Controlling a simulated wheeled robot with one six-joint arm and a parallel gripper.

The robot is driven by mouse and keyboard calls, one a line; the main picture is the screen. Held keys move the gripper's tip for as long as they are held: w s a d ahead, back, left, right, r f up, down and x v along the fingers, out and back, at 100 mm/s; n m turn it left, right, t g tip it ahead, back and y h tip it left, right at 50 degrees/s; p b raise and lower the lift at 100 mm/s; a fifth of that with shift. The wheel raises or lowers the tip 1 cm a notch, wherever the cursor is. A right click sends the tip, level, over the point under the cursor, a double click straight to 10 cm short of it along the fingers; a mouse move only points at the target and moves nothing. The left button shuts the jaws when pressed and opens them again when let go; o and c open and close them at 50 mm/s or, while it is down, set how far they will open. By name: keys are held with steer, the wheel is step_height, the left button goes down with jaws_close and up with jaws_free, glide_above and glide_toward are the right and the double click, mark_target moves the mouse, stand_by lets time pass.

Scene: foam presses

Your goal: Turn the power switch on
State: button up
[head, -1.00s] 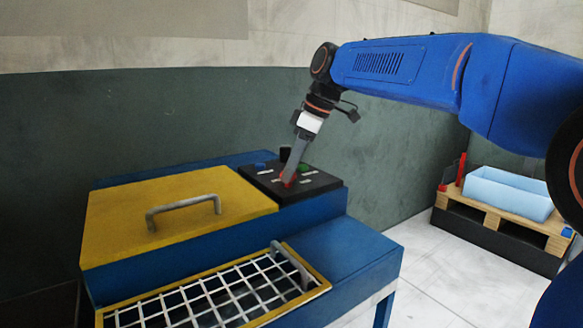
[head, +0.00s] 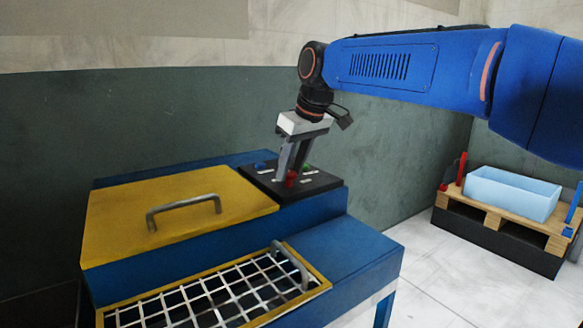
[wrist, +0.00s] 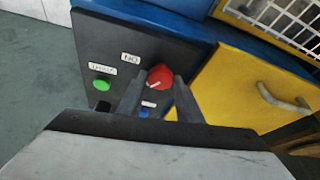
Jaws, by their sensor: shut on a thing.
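The power switch is a red round knob (head: 291,178) on the black control panel (head: 322,184) at the right end of the blue machine. My gripper (head: 286,176) reaches down onto it, with its fingers shut on the knob. In the wrist view the red knob (wrist: 161,75) sits between the two fingertips (wrist: 157,84). A light mark on the knob points toward the lower left there. A white label reading like an upside-down "ON" (wrist: 130,57) lies left of the knob. The knob's lower part is hidden by the fingers.
A green button (wrist: 101,85) and a blue button (wrist: 144,112) are close to the knob. Left of the panel is a yellow lid (head: 180,205) with a grey handle. A wire-grid basket (head: 215,300) lies in front. A light-blue crate (head: 512,193) stands on a pallet at right.

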steer(key=m+h, duration=0.1)
steer(key=m, duration=0.1)
steer(key=m+t+h, duration=0.1)
steer(key=m, duration=0.2)
steer(key=shift+s+a, duration=0.1)
steer(key=shift+a, duration=0.1)
steer(key=m+h, duration=0.1)
steer(key=m, duration=0.2)
steer(key=m+h, duration=0.1)
steer(key=m, duration=0.1)
steer(key=shift+a+m, duration=0.15)
steer(key=shift+m, duration=0.25)
steer(key=o, duration=1)
steer(key=shift+r, duration=0.1)
steer(key=v, duration=1.7)
steer(key=shift+r, duration=0.1)
